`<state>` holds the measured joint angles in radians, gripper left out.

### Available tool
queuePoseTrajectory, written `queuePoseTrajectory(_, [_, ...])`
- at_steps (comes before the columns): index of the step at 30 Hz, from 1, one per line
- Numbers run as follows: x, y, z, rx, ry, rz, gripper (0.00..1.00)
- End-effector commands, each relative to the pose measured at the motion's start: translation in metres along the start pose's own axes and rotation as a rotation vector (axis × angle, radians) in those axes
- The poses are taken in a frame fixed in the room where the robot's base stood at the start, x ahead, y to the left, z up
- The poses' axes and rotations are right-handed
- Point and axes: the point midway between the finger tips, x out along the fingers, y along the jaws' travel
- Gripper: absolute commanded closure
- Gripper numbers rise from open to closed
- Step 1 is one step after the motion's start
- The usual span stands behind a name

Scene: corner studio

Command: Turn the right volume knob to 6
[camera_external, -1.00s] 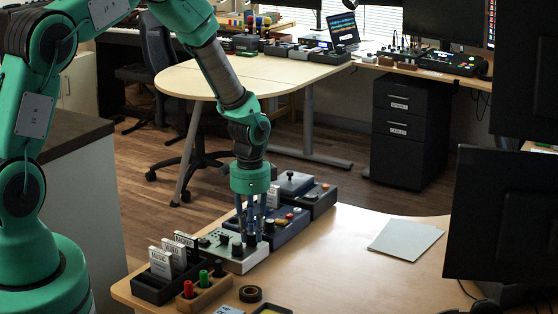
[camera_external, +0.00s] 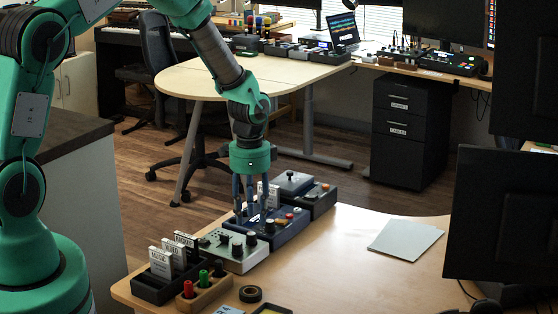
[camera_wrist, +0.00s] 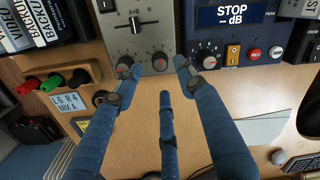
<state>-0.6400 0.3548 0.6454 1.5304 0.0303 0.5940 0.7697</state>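The grey mixer (camera_external: 222,255) sits on the desk; the wrist view shows its front part with an A–B crossfader (camera_wrist: 135,25). Its left knob (camera_wrist: 122,66) and right knob (camera_wrist: 160,62) stand near the front edge. In the outside view the right knob (camera_external: 251,239) is dark and upright. My gripper (camera_external: 247,213) is above and slightly behind it, fingers apart and pointing down. In the wrist view, my open gripper (camera_wrist: 155,72) has one blue fingertip over the left knob, one right of the right knob and a third below it; nothing is held. I cannot read the knob settings.
A blue recorder (camera_external: 271,233) with a STOP screen stands right beside the mixer. A black tape roll (camera_external: 250,294) lies in front. The desk toward the grey pad (camera_external: 404,236) is clear.

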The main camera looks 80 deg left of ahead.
Motion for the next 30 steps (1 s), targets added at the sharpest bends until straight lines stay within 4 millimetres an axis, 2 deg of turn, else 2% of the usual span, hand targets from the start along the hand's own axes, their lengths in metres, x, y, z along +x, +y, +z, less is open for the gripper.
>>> queuePoseTrajectory(3, [-0.022,-0.001,-0.001,0.0,0.002,-0.002,0.6])
queuePoseTrajectory(12, [-0.058,0.0,0.0,0.0,0.0,0.0,0.6])
queuePoseTrajectory(18, [-0.065,0.0,0.0,0.0,0.0,0.0,0.6])
queuePoseTrajectory(30, [-0.066,0.0,0.0,0.0,0.0,0.0,0.6])
